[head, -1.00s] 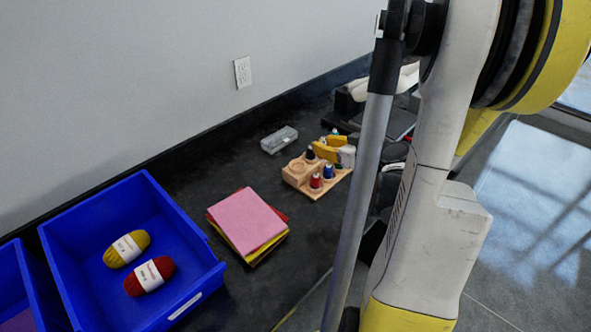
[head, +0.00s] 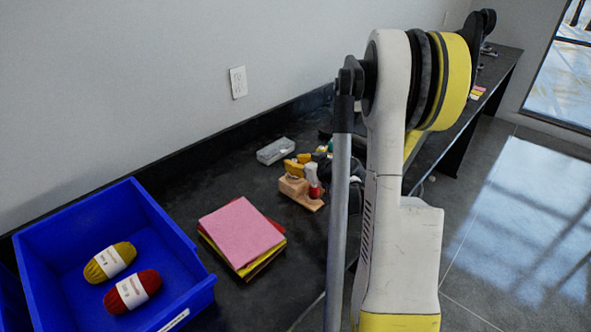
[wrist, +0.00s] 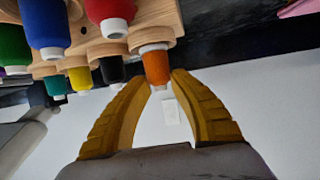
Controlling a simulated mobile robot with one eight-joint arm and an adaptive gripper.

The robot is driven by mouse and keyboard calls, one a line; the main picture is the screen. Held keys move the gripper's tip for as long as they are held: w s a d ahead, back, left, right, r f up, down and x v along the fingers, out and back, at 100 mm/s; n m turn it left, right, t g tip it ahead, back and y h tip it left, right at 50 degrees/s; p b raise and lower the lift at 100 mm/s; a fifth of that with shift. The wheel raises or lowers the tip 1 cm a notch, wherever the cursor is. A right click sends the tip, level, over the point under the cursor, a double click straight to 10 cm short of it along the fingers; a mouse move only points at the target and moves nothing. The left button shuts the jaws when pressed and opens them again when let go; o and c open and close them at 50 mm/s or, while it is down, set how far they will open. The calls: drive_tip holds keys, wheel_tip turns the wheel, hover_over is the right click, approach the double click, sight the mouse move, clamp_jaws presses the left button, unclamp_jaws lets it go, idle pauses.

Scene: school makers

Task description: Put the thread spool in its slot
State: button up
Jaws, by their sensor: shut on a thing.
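The orange thread spool (wrist: 155,66) is between my gripper's yellow fingertips (wrist: 160,78) in the wrist view. My gripper is shut on its free end. The spool's other end is at a round wooden collar of the spool rack (wrist: 193,18); I cannot tell how deep it sits. In the head view my yellow fingers (head: 297,165) are over the back of the rack (head: 293,187), hiding much of it, and the orange spool cannot be made out there.
Other spools stand close by in the rack, including black (wrist: 112,68), yellow (wrist: 80,77), blue (wrist: 45,25) and red (wrist: 110,12). A grey box (head: 275,151) lies behind the rack. Felt sheets (head: 241,232) and a blue bin with yarn (head: 190,285) are to the left.

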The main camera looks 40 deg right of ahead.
drive_tip(key=shift+f, duration=0.4)
drive_tip(key=shift+f, duration=0.25)
drive_tip(key=o, duration=1)
drive_tip(key=shift+r, duration=0.1)
